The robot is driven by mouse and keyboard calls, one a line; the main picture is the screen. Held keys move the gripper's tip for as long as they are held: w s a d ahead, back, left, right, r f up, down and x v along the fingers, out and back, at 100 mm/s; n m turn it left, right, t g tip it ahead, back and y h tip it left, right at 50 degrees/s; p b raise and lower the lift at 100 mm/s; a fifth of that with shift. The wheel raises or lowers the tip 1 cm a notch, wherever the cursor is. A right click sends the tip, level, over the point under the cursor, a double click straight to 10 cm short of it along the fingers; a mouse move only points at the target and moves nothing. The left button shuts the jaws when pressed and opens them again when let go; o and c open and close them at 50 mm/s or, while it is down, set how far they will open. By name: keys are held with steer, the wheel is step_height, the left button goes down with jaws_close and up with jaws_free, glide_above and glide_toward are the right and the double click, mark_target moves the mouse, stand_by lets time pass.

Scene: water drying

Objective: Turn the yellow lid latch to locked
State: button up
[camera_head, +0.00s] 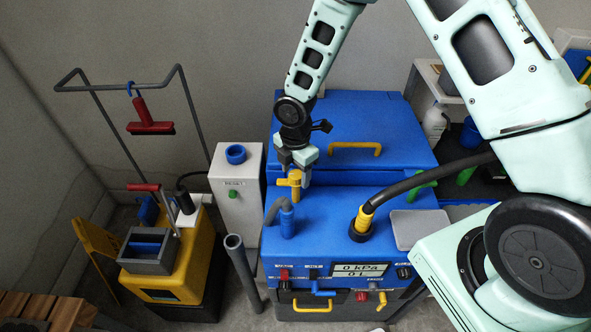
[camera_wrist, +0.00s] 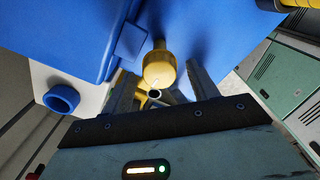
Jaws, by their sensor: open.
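The yellow lid latch (camera_head: 293,180) is on the blue machine, at the front edge of its lid (camera_head: 350,115). My gripper (camera_head: 298,160) is right above the latch in the head view and partly covers it. In the wrist view the latch's round yellow end (camera_wrist: 159,68) shows between the two fingers of my gripper (camera_wrist: 162,85). The fingers are apart, with the latch between or just beyond them. I cannot tell whether either finger touches it. The blue lid lies closed, with a yellow handle (camera_head: 355,146) on top.
A black hose (camera_head: 425,178) enters the machine top right of the latch. A bent grey pipe (camera_head: 278,208) stands in front. A white box with a blue ring (camera_head: 235,154) is at the left. A yellow mop bucket (camera_head: 180,265) stands farther left.

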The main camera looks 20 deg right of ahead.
steer(key=c, duration=1)
steer(key=shift+m+b, duration=0.3)
steer(key=shift+m, duration=0.1)
steer(key=m+b, duration=0.2)
steer(key=m, duration=0.2)
steer(key=m+b, duration=0.2)
steer(key=m, duration=0.2)
steer(key=shift+w, duration=0.1)
steer(key=m+b, duration=0.1)
steer(key=m, duration=0.3)
steer(key=shift+m+b, duration=0.35)
steer(key=shift+m, duration=0.05)
steer(key=shift+m+b, duration=0.5)
steer(key=shift+m, duration=1.5)
steer(key=shift+r, duration=0.1)
